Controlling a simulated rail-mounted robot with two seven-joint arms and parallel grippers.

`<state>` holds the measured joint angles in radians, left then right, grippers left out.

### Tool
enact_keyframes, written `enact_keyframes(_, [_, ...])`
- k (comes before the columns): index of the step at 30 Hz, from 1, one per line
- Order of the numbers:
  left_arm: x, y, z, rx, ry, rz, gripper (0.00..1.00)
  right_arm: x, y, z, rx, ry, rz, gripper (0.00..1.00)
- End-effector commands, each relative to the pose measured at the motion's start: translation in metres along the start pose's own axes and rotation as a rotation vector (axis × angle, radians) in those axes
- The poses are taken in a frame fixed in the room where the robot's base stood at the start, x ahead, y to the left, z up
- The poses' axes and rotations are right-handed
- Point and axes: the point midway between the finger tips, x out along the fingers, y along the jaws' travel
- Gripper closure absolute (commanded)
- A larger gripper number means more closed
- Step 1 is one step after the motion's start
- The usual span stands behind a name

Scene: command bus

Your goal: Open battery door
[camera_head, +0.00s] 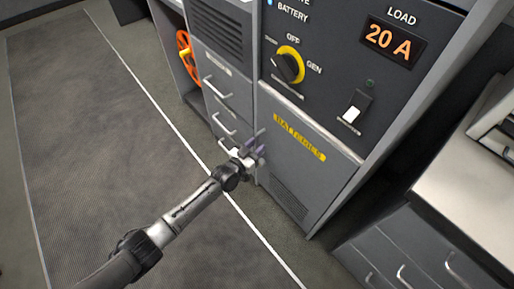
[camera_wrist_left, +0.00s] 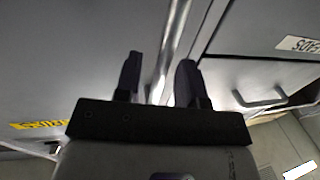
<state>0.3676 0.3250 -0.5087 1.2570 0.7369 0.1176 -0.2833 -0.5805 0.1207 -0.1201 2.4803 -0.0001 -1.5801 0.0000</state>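The battery door (camera_head: 310,165) is a grey panel with a yellow BATTERIES label (camera_head: 299,138), low on the cabinet under the control panel. It looks shut, flush with the cabinet front. My left gripper (camera_head: 257,147) is at the door's left edge. In the left wrist view, my left gripper (camera_wrist_left: 159,82) has its two dark fingers apart, with a bright upright strip (camera_wrist_left: 172,45) between or behind them. I cannot tell whether this strip is a handle or the cabinet edge, nor whether the fingers touch it. The yellow label (camera_wrist_left: 40,125) shows upside down there. My right gripper is not in view.
Drawers with bar handles (camera_head: 217,87) stand just left of the door, close to my left gripper. An orange reel (camera_head: 186,55) is further left. A grey drawer unit with a pale top (camera_head: 470,185) stands right. The dark floor mat (camera_head: 90,130) is clear.

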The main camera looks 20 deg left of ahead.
Motion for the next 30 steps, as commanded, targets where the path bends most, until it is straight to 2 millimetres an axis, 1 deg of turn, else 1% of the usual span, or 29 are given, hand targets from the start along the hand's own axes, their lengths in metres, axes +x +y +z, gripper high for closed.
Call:
enact_keyframes(4, [0.0061,0.0001,-0.0001,0.000,0.001,0.000,0.64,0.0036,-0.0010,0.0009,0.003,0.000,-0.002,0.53])
enact_keyframes(13, [0.0070,0.0002,-0.0005,0.000,0.000,0.000,0.64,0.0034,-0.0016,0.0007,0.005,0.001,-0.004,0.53])
enact_keyframes(14, [0.0069,0.0002,-0.0004,0.000,0.000,0.000,0.66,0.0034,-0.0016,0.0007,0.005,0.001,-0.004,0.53])
enact_keyframes(24, [0.0068,0.0002,-0.0003,0.000,0.000,0.000,0.98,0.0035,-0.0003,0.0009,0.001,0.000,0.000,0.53])
enact_keyframes(25, [0.0068,0.0002,-0.0003,0.000,0.000,0.000,1.00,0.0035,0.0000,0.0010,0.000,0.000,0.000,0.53])
enact_keyframes(30, [0.0067,0.0002,-0.0003,0.000,0.000,0.000,1.00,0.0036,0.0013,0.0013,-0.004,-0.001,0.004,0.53])
